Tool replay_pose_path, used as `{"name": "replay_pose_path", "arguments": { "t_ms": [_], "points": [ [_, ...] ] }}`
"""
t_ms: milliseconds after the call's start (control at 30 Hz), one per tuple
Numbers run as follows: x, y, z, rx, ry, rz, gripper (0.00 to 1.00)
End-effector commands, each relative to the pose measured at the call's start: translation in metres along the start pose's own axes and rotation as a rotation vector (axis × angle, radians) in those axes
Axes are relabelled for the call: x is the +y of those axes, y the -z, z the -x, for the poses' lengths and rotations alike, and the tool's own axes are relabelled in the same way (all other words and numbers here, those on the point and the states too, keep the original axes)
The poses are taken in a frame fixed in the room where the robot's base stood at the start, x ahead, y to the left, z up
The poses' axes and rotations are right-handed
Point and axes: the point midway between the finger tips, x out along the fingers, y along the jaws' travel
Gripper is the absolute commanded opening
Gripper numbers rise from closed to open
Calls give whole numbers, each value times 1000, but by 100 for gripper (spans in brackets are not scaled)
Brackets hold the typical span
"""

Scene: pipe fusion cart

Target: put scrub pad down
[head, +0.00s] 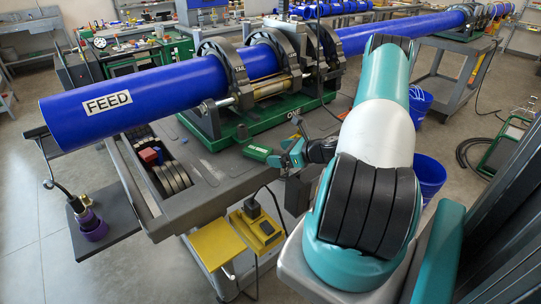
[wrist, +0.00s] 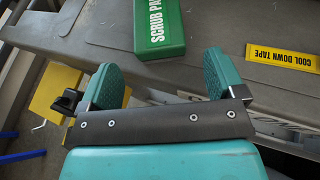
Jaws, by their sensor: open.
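The green scrub pad (wrist: 160,27), marked with white lettering, lies on the grey cart top (wrist: 225,22) in the wrist view. Its far end is cut off by the top of the picture. In the head view the pad (head: 258,152) lies near the cart's front edge, beside the green base of the fusion machine. My gripper (head: 284,153) is just right of it there. In the wrist view my gripper (wrist: 164,75) is open and empty, its teal fingers spread wide. The pad is just beyond the fingertips, apart from both.
A yellow cool down tape label (wrist: 283,57) lies right of the pad. The blue feed pipe (head: 135,98) runs through the clamp rings (head: 222,75) behind. A yellow device (head: 258,232) and a yellow shelf (head: 215,245) sit below the cart's front edge. Blue buckets (head: 429,177) stand right.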

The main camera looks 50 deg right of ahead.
Motion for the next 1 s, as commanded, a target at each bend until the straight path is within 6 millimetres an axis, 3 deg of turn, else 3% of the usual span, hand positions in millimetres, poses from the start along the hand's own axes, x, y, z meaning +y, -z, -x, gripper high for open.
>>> {"name": "replay_pose_path", "arguments": {
  "t_ms": [100,300,500,667,767,833,967,1000],
  "points": [
    [-1,2,28,0,6,-1,89],
    [-1,1,62,0,3,1,89],
    [0,0,75,0,0,1,89],
    [5,-7,71,6,-27,37,89],
    [23,-32,54,31,-129,186,89],
    [50,-60,35,52,-253,369,89],
    [126,-118,7,56,-545,814,89],
    [153,-133,3,45,-636,954,89]
  ]
}}
